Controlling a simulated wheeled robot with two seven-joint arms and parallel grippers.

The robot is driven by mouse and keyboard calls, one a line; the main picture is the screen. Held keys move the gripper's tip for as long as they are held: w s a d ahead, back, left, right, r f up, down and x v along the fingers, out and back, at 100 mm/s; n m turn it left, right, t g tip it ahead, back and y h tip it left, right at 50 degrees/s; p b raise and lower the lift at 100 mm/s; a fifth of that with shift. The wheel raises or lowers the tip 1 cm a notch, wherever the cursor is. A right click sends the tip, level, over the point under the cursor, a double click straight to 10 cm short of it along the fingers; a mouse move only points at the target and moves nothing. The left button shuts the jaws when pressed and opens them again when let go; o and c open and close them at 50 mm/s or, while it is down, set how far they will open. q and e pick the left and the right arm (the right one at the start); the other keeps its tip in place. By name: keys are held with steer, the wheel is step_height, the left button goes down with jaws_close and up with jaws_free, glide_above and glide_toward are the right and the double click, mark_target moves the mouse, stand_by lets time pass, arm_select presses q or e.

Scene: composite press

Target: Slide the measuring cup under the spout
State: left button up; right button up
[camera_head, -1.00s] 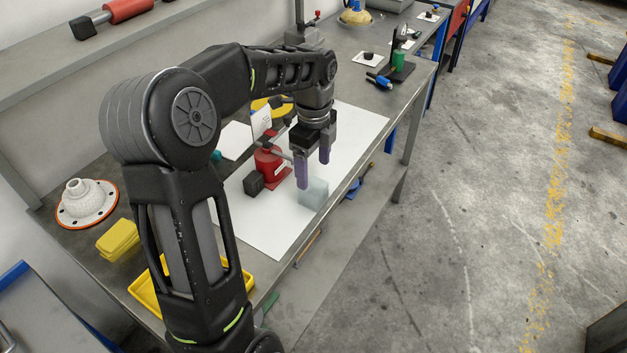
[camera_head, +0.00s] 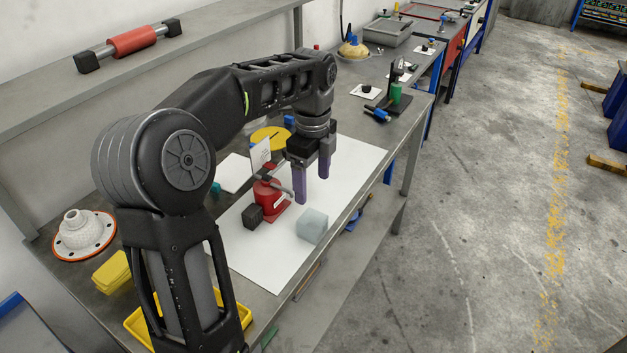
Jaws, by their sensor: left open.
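A pale, translucent, box-shaped cup (camera_head: 312,226), which I take as the measuring cup, stands on the white sheet near the bench's front edge. A red device (camera_head: 267,196) with a grey bar-like part (camera_head: 281,185), perhaps the spout, stands up and left of the cup. The cup is apart from the red device, not under that grey part. My left gripper (camera_head: 313,187) is open, its two purple fingers pointing down above and behind the cup, with nothing visible between them. My right gripper is not in view.
The white sheet (camera_head: 262,262) is bare around the cup. A dark block (camera_head: 252,216) sits beside the red device. A yellow tray (camera_head: 137,325), a yellow block (camera_head: 112,271) and a white flanged part (camera_head: 84,232) lie on the left. A green-and-black stand (camera_head: 395,97) is farther back.

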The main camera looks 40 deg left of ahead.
arm_select(q)
steer(key=s+d+f+n+h, duration=0.15)
steer(key=d+f+n, duration=0.25)
steer(key=d+f, duration=0.85)
steer(key=d+f+n+h, duration=0.2)
steer(key=d+f+n, duration=0.2)
steer(key=d+f, duration=0.85)
steer(key=s+d+f+n, duration=0.3)
steer(key=s+f+n, duration=0.2)
steer(key=s+f, duration=0.2)
steer(key=s+d+f+n, duration=0.4)
steer(key=s+f, duration=0.3)
steer(key=s, duration=0.3)
steer(key=shift+s+n+t+h, duration=0.3)
steer(key=shift+n+h, duration=0.05)
steer(key=shift+n, duration=0.45)
steer(key=shift+f, duration=0.1)
